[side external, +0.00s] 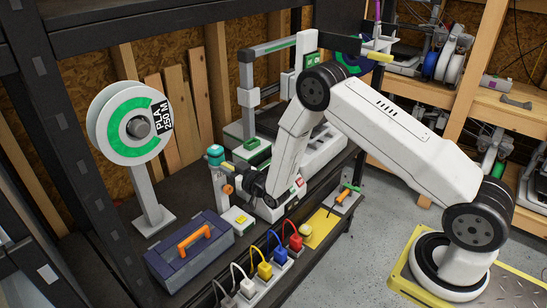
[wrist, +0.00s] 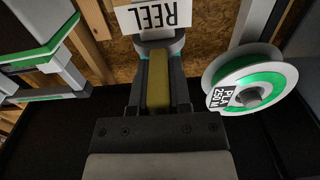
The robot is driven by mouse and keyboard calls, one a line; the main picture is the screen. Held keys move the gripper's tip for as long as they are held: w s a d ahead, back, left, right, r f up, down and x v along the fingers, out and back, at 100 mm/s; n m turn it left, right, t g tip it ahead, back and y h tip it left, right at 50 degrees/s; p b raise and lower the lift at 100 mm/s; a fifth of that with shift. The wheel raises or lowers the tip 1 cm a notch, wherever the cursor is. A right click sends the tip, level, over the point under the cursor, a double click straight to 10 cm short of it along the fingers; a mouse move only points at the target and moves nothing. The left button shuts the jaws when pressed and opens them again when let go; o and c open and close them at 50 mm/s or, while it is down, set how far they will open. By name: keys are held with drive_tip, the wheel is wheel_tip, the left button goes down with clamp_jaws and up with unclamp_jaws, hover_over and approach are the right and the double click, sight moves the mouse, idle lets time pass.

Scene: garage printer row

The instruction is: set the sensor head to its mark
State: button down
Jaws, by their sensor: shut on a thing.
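What I take for the sensor head (side external: 215,153), a teal-capped piece on a pale upright post, stands at the back edge of the dark bench in the side view. An orange piece (side external: 228,189) shows low on it. My gripper (side external: 236,180) reaches it from the right. In the wrist view, my gripper (wrist: 157,72) has its two fingers on either side of an olive-yellow bar (wrist: 157,85). The bar runs toward a grey rounded part (wrist: 158,46), under a white sign reading REEL (wrist: 165,15). The contact is small in the side view, and I cannot make out the mark.
A green and white filament spool (side external: 130,122) stands on a post at left; it also shows in the wrist view (wrist: 250,85). A blue toolbox (side external: 190,250), a power strip (side external: 262,278) with coloured plugs and a printer (side external: 318,150) crowd the bench around my arm.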

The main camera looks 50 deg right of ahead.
sight(219, 172)
drive_tip(key=shift+w+a+m+g+h, duration=0.15)
drive_tip(key=shift+a+m+g+h, duration=0.35)
drive_tip(key=shift+m+h, duration=0.95)
drive_tip(key=shift+w+a+m+g+h, duration=0.15)
drive_tip(key=shift+a+m+g+h, duration=0.55)
drive_tip(key=shift+h, duration=1.3)
drive_tip(key=shift+w+a+m+g+h, duration=0.15)
drive_tip(key=shift+a+m+g+h, duration=0.15)
drive_tip(key=shift+m+h, duration=1.25)
drive_tip(key=shift+h, duration=0.5)
drive_tip(key=c, duration=0.6)
unclamp_jaws()
drive_tip(key=shift+o, duration=0.2)
drive_tip(key=shift+a, duration=0.1)
drive_tip(key=v, duration=0.7)
drive_tip(key=shift+s+a, duration=0.25)
drive_tip(key=shift+s, duration=0.05)
drive_tip(key=shift+r, duration=0.1)
